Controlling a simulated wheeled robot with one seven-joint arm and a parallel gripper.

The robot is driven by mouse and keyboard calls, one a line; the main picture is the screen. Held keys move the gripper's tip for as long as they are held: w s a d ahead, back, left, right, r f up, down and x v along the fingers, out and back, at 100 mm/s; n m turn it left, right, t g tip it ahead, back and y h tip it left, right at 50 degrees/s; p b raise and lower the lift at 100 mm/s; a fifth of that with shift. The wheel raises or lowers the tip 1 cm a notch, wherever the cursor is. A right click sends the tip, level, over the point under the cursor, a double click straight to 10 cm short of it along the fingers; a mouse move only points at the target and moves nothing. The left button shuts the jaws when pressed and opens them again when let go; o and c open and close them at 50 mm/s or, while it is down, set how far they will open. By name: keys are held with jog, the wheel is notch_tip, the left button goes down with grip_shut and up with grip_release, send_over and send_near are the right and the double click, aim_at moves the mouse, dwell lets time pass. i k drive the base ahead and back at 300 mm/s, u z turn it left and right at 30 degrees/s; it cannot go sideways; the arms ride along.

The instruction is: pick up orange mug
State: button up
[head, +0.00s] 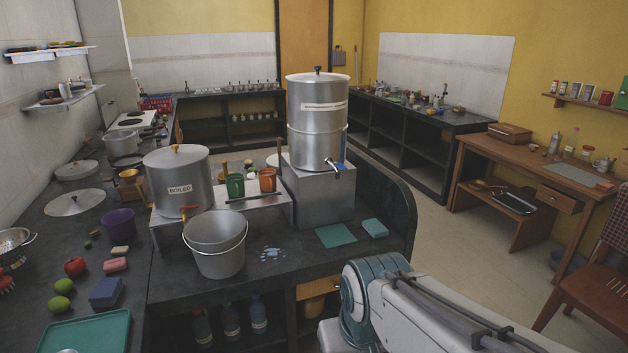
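The orange mug (267,180) stands upright on a raised metal stand (222,210) in the middle of the dark counter. A green mug (235,185) stands just left of it. The tall steel canister with a tap rises close on its right. My arm shows at the bottom right, well short of the mug. My gripper is not in the view, so its state is hidden.
The steel canister (318,115) sits on a metal block (317,195). A pot marked "BOILED" (178,178) and a steel bucket (215,245) stand left and in front of the mugs. A green cloth (335,236) and blue sponge (375,228) lie near the counter's right edge.

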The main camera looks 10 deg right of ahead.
aim_at(267, 177)
jog(key=z, duration=0.15)
jog(key=i, duration=1.65)
